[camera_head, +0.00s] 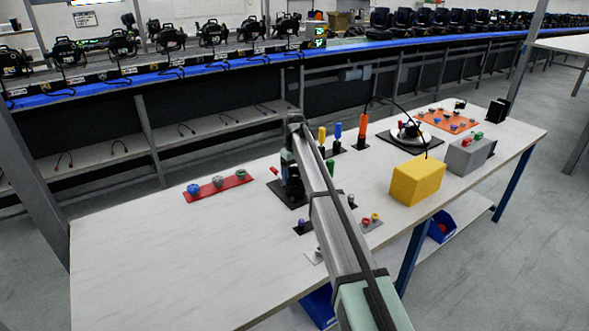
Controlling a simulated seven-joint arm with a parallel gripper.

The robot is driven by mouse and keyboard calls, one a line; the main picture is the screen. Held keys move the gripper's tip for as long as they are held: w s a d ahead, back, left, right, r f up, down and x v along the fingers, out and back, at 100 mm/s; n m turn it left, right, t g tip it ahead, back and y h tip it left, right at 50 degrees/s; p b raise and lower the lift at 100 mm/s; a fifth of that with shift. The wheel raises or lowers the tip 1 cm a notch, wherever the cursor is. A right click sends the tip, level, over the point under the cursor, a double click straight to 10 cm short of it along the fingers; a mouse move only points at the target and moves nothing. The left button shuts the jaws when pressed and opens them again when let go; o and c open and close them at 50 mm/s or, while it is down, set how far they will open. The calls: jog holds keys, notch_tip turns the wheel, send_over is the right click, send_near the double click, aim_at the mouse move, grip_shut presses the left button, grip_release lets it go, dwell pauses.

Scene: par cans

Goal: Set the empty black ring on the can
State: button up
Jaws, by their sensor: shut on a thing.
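My arm reaches over the white table from the lower right, and its wrist hangs down left of centre. My gripper (290,178) is low over a black mat (291,204) and is shut on a dark thing. The arm hides much of this spot, and I cannot make out whether the dark thing is the empty black ring. A dark upright body stands close around the gripper; I cannot separate it from the gripper. A round silver-and-dark thing (409,131) with a cable sits on another black mat (428,143) at the right. I cannot tell which is the can.
A red strip (218,187) with several knobs lies left. A yellow box (417,181), grey box (468,154) and orange mat (447,121) are right. Upright orange (362,129), blue (338,132) and yellow (322,136) pieces stand behind the arm. The left front table is clear.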

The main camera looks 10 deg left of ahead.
jog(key=shift+f, duration=0.35)
jog(key=shift+f, duration=0.15)
dwell(0.9)
jog(key=o, duration=0.7)
jog(key=shift+c, duration=0.2)
jog(key=shift+o, duration=1.3)
notch_tip(320, 180, up, 14)
jog(key=shift+f, duration=0.1)
